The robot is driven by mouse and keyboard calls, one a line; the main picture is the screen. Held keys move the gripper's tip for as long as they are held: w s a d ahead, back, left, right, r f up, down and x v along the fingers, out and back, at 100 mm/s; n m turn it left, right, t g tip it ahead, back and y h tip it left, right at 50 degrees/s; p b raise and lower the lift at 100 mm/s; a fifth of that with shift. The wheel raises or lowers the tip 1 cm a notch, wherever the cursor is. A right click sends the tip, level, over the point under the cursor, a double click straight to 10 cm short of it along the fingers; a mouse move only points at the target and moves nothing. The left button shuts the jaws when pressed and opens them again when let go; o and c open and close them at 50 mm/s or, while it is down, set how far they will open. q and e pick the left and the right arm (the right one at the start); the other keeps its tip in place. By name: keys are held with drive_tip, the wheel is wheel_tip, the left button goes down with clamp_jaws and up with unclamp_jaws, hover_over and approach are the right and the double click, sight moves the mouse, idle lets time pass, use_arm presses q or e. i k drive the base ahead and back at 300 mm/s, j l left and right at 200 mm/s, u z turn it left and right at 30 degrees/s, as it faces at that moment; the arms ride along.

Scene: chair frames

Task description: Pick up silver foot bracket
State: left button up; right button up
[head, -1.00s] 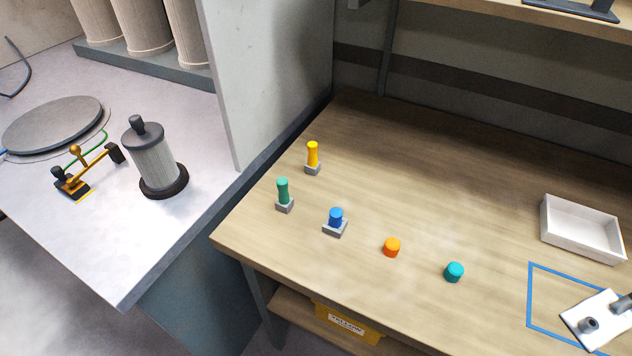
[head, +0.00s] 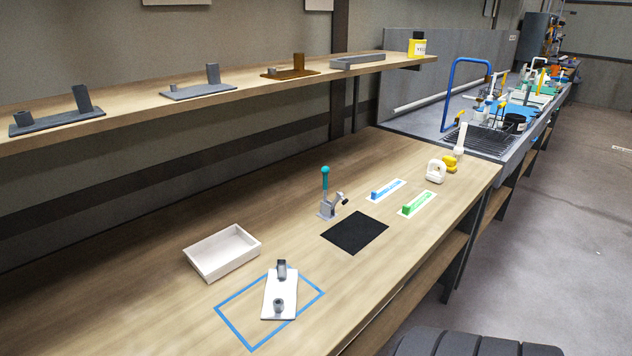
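Several foot-shaped brackets, each a flat plate with a tall and a short post, are in view. On the upper shelf are a dark grey one (head: 58,122), a lighter, silver-grey one (head: 198,91) and a bronze one (head: 290,72). A bracket with a pale, whitish plate (head: 278,299) lies on the workbench inside a blue taped outline. Its posts are grey. I cannot tell for sure which one is called silver. Neither of my grippers is in view.
The wooden workbench (head: 180,318) holds a white open tray (head: 222,252), a teal-handled clamp (head: 326,205), a black mat (head: 355,233) and blue and green tools on white cards. The shelf (head: 130,115) overhangs the back. A grey sink counter is beyond. Open floor is at the right.

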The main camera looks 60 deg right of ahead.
sight(279, 295)
drive_tip(key=z, duration=1.65)
drive_tip(key=l+u, duration=0.15)
drive_tip(key=u, duration=0.25)
